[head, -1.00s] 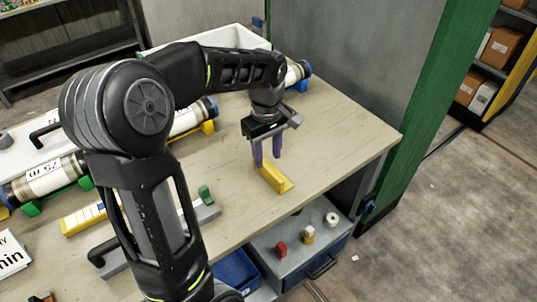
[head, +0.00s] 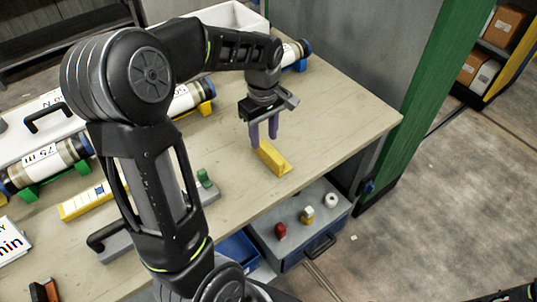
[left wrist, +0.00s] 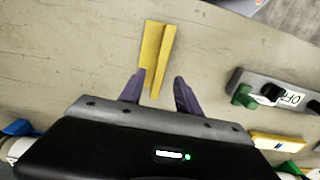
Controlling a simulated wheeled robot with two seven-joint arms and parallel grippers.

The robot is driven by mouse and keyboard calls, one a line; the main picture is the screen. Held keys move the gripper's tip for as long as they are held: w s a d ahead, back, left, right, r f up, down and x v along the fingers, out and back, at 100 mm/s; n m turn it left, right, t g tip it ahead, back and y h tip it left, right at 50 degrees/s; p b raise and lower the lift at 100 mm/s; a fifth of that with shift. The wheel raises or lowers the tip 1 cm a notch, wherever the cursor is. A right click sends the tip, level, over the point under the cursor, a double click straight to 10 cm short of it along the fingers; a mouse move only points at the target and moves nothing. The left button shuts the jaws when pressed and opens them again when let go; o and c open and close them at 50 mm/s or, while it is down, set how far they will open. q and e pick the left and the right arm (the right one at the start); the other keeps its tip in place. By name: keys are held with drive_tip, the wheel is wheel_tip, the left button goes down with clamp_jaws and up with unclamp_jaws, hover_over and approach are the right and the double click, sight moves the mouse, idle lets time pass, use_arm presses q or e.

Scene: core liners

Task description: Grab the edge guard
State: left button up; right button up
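The edge guard (head: 273,160) is a yellow angled strip lying on the table (head: 330,112), near its right front part. In the left wrist view the edge guard (left wrist: 156,55) runs lengthwise away from the gripper, its near end between the two fingertips. My left gripper (head: 264,140) points down at the edge guard, its purple fingers apart. In the left wrist view the left gripper (left wrist: 159,85) is open, with a gap on both sides of the guard. Whether the fingertips reach the guard's height is hard to tell. My right gripper is not in view.
Core liner tubes (head: 45,162) rest on coloured cradles at the left and back. A grey block with a green part (head: 204,178) lies left of the guard. Table right of the guard is clear.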

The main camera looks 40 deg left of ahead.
sight(264, 147)
use_arm(q)
wheel_tip(264, 147, down, 5)
drive_tip(key=shift+f+p, duration=0.15)
drive_tip(key=shift+p, duration=0.45)
drive_tip(key=shift+c, duration=0.2)
clamp_jaws()
idle(0.5)
